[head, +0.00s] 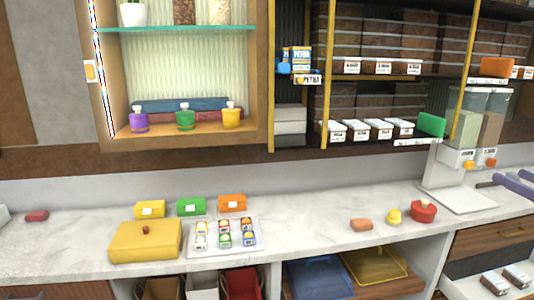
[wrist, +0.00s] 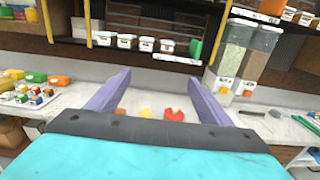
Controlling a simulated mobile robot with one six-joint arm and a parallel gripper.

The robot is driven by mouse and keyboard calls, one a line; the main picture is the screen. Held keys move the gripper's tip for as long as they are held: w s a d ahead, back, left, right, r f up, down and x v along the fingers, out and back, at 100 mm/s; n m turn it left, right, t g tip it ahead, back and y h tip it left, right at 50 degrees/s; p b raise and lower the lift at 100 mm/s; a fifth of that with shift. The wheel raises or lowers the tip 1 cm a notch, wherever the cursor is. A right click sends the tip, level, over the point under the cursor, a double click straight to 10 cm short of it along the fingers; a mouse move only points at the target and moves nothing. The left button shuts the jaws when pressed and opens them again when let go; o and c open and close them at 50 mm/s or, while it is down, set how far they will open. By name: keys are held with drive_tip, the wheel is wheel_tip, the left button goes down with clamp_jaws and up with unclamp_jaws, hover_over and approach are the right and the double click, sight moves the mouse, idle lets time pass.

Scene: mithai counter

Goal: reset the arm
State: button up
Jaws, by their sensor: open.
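My gripper (wrist: 163,95) shows in the wrist view with its two purple fingers spread wide apart and nothing between them. It is raised and points toward the counter and the shelves behind. In the head view only purple finger parts (head: 512,183) show at the right edge, near the dispenser; the rest of my arm is out of that view. Beyond the fingers in the wrist view, a red round container (wrist: 174,115) and a small yellow item (wrist: 145,113) stand on the counter, apart from the gripper.
The marble counter (head: 310,235) is clear in its middle. A yellow box (head: 145,242) and a tray (head: 190,252) of small sweets stand at left. A dispenser (head: 465,140) stands at right. Shelves with labelled boxes (head: 375,68) and a lit cabinet (head: 185,70) hang above.

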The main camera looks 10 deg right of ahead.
drive_tip(key=w+a+f+n+g+y, duration=0.25)
drive_tip(key=w+a+f+y, duration=0.35)
drive_tip(key=w+a+f, duration=1.4)
drive_tip(key=s+a+f+n+g+y, duration=0.1)
drive_tip(key=a+f+n+g+y, duration=0.5)
drive_tip(key=a+f, duration=2.15)
drive_tip(key=s+a+f+n+g+h, duration=0.1)
drive_tip(key=s+a+f+g+h, duration=0.15)
drive_tip(key=s+a+f, duration=0.35)
drive_tip(key=s+a+f+n+g+h, duration=0.1)
drive_tip(key=s+a+f+g, duration=0.35)
drive_tip(key=f, duration=0.45)
drive_tip(key=s+a+f+n+g+h, duration=0.3)
drive_tip(key=s+a+f+n+g, duration=0.3)
drive_tip(key=s+f, duration=0.65)
drive_tip(key=s+f+n+g+h, duration=0.3)
drive_tip(key=s+n, duration=0.4)
drive_tip(key=s, duration=0.7)
drive_tip(key=s+d+f+n+h, duration=0.2)
drive_tip(key=s+d+n+h, duration=0.1)
drive_tip(key=d+n, duration=0.5)
drive_tip(key=s+n, duration=0.1)
drive_tip(key=n, duration=0.2)
drive_tip(key=shift+s+d+n+t+h, duration=0.2)
drive_tip(key=shift+s+n+t+h, duration=0.05)
drive_tip(key=shift+n+t+h, duration=0.1)
